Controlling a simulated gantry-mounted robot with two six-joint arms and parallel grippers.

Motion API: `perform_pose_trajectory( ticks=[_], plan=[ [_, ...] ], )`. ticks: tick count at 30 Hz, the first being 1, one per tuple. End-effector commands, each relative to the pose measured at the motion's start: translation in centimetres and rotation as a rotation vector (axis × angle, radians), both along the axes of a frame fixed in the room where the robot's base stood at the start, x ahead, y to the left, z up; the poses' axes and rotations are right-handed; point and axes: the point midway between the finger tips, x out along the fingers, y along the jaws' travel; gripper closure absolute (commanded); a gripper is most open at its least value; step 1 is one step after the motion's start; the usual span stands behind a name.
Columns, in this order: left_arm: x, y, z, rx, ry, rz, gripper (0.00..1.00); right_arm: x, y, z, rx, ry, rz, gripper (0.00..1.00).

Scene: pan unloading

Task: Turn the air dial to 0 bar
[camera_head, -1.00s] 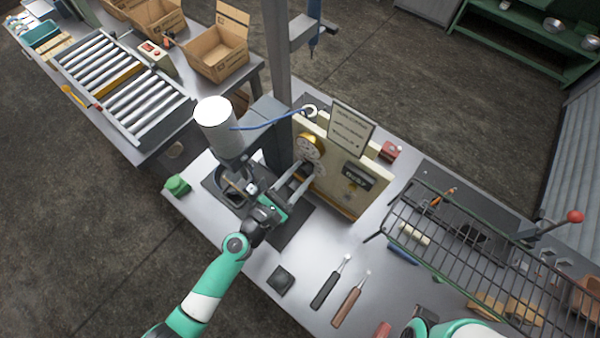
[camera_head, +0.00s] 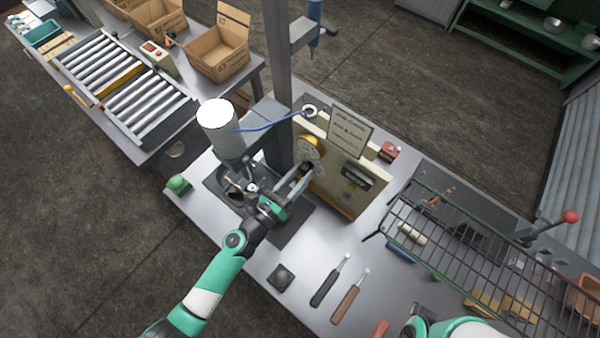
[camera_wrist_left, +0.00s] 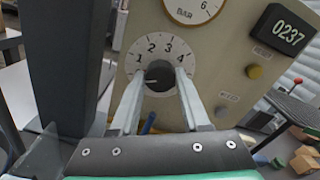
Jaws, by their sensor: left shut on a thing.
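The air dial (camera_wrist_left: 147,52) is a pale round plate marked 1, 2, 3, 4 on the cream panel, with a dark knob (camera_wrist_left: 158,77) at its centre. My left gripper (camera_wrist_left: 158,74) has one finger on each side of the knob and is shut on it. I cannot read the knob's pointer clearly. In the head view my left gripper (camera_head: 305,170) reaches the panel and hides most of the dial. A gauge marked BAR (camera_wrist_left: 192,8) sits above the dial, its needle out of view. Part of my right arm shows at the lower right, its fingers unclear.
The cream panel (camera_head: 335,192) also carries a display reading 0237 (camera_wrist_left: 288,32) and a yellow button (camera_wrist_left: 254,71). A grey column (camera_head: 280,100) stands left of the panel. A wire rack (camera_head: 470,250) and hand tools lie to the right on the bench.

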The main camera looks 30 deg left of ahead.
Motion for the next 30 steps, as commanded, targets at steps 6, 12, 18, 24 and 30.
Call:
perform_pose_trajectory(
  ticks=[6, 12, 18, 24, 30],
  plan=[
    [0.01, -0.01, 0.03, -0.07, 0.014, -0.001, 1.0, 0.0, 0.0, 0.13, 0.0, 0.0, 0.0, 1.0],
    [0.0, 0.0, 0.01, -0.091, 0.018, -0.001, 1.0, -0.01, 0.0, 0.16, 0.0, 0.0, 0.0, 1.0],
    [0.0, 0.0, 0.0, -0.093, 0.019, 0.0, 1.0, 0.0, 0.0, 0.15, 0.0, 0.0, 0.0, 1.0],
    [0.0, 0.0, 0.0, -0.092, 0.019, 0.0, 0.39, 0.0, 0.0, 0.15, 0.0, 0.0, 0.0, 1.0],
    [-0.01, 0.0, -0.01, -0.091, 0.019, 0.0, 0.24, 0.0, 0.0, 0.15, 0.0, 0.0, 0.0, 1.0]
  ],
)
